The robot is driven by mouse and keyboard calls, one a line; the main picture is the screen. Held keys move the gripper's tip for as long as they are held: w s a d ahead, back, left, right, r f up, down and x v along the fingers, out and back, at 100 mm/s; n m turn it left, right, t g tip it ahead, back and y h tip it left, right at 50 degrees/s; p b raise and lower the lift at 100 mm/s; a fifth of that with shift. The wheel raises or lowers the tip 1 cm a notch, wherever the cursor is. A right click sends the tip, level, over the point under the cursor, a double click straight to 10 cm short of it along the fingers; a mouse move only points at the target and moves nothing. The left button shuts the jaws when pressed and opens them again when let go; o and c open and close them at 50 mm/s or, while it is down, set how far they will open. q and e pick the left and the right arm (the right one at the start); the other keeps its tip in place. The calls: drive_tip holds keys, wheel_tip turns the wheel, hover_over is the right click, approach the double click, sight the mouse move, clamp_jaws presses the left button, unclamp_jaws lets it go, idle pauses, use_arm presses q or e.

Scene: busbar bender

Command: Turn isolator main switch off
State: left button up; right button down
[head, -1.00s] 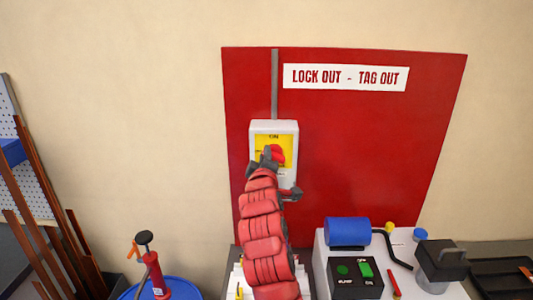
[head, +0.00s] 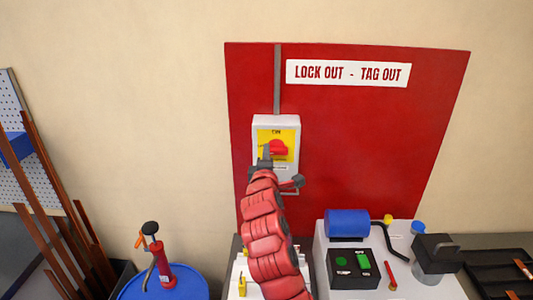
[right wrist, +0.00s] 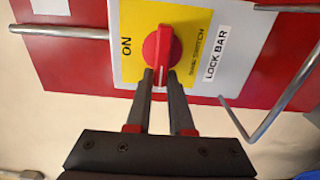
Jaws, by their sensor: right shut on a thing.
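The isolator main switch (head: 289,175) is a pale box with a yellow plate on the red board. Its red rotary knob (head: 278,147) also shows in the right wrist view (right wrist: 161,48). The knob's grip bar lies sideways in the head view, across the direction of the ON mark (right wrist: 126,47). My right gripper (right wrist: 160,75) is shut on the near end of the knob's bar, one finger on each side. In the head view my right gripper (head: 266,157) hides the left part of the knob. My left gripper is not in view.
A bent metal rod (right wrist: 262,122) sticks out beside the switch. A grey conduit (head: 277,80) runs up from the box. Below are a white machine with a blue cylinder (head: 347,223), and a blue drum (head: 190,284) with a red pump (head: 164,274). The board's right side is clear.

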drive_tip(key=shift+f, duration=0.15)
drive_tip(key=c, duration=0.8)
unclamp_jaws()
drive_tip(key=s+b, duration=0.5)
drive_tip(key=s, duration=1.2)
drive_tip(key=shift+s, duration=0.2)
